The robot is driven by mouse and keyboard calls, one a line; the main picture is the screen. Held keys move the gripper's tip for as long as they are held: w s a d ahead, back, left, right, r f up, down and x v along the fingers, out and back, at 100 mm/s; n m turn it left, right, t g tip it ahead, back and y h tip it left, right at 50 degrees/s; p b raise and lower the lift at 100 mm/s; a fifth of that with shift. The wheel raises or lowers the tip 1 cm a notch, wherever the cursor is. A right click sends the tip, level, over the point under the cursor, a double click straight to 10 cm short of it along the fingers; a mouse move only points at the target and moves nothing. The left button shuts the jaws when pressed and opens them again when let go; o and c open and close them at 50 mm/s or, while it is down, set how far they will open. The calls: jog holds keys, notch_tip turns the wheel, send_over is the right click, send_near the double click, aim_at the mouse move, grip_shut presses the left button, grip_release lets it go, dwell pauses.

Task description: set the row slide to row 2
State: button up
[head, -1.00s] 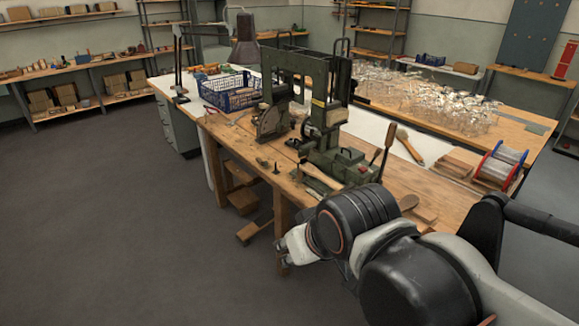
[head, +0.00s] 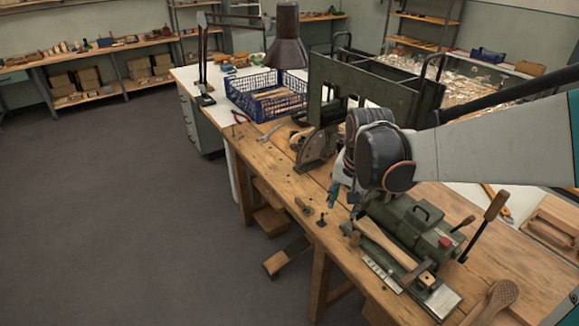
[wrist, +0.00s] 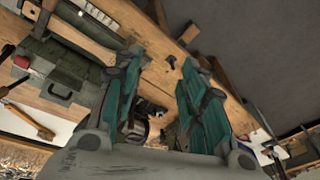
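The green tufting machine (head: 405,222) stands on the wooden bench. On its front edge lies a pale marked strip (head: 382,274) and, beside it, a dark bar with a small wooden block (head: 427,279), which looks like the row slide. Its row setting is too small to read. My gripper (head: 334,196) hangs over the bench, left of the slide and apart from it, partly hidden by my wrist. In the wrist view, its teal fingers (wrist: 158,85) are spread with nothing held between them. The marked strip (wrist: 97,13) shows there at the top edge.
A wooden handle piece (head: 385,243) lies across the machine's front. Upright levers (head: 484,225) stand at its right, and a brush (head: 499,297) lies at the front right. A blue crate (head: 268,98) and lamp (head: 287,40) are behind. The floor at left is clear.

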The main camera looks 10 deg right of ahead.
jog(key=w+d+f+m+g, duration=0.1)
jog(key=w+d+f+m, duration=0.2)
jog(key=w+d+f, duration=0.2)
jog(key=m+g+p, duration=0.2)
jog(key=m, duration=0.1)
send_near(357, 232)
notch_tip(357, 232, down, 11)
jog(key=b, duration=0.3)
jog(key=shift+s+d+f, duration=0.1)
jog(key=shift+s+f, duration=0.05)
jog(key=shift+f, duration=0.1)
jog(key=shift+c, duration=0.3)
grip_shut()
